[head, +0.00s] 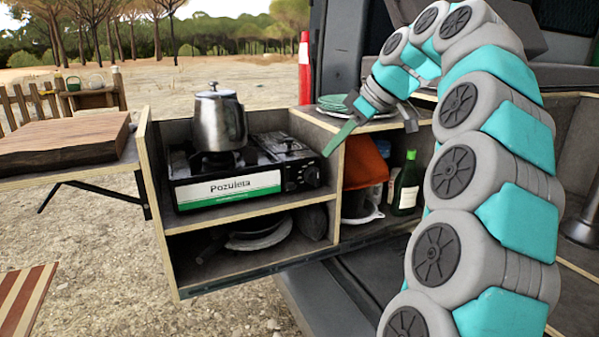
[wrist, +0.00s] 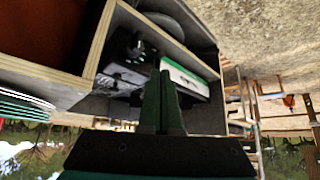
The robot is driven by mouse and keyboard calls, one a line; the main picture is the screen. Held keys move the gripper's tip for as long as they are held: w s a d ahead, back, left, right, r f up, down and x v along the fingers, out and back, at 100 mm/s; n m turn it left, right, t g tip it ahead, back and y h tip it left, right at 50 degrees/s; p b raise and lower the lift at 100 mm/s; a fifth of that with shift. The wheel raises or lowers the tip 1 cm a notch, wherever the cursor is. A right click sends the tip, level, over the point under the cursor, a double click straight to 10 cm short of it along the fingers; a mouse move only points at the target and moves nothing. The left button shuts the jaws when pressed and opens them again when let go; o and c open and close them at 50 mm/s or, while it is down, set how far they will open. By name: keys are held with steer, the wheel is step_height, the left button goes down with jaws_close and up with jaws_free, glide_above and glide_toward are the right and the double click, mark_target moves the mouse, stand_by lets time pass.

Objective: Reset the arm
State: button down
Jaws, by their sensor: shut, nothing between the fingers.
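My arm rises on the right of the head view, arches over at the top and comes down to the left. My gripper (head: 332,148) is at its end, in front of the divider between the stove bay and the bay to its right. Its thin green fingers point down and left. In the wrist view the fingers of my gripper (wrist: 160,80) stand together in the middle, shut and empty. That view is upside down, with sky at the bottom.
A camp stove (head: 228,185) bearing a steel pot (head: 219,118) stands left of my gripper. A stack of plates (head: 334,103) lies on the shelf top close by the wrist. A green bottle (head: 405,185) and orange item (head: 366,163) stand below. A wooden board (head: 65,142) lies left.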

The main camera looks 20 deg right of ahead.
stand_by(0.3)
steer(key=s+a+f+m+g+h, duration=0.1)
steer(key=s+a+f+g, duration=0.1)
steer(key=s+a+f, duration=0.5)
steer(key=s+a+f+m+g, duration=0.2)
steer(key=s+a+f, duration=0.25)
steer(key=a, duration=0.55)
steer(key=s+f+m+g+h, duration=0.3)
steer(key=s+f+m, duration=0.2)
steer(key=s+f, duration=1.4)
steer(key=s, duration=0.3)
steer(key=shift+s+f+h, duration=0.3)
steer(key=shift+s+h, duration=0.05)
steer(key=shift+h, duration=0.05)
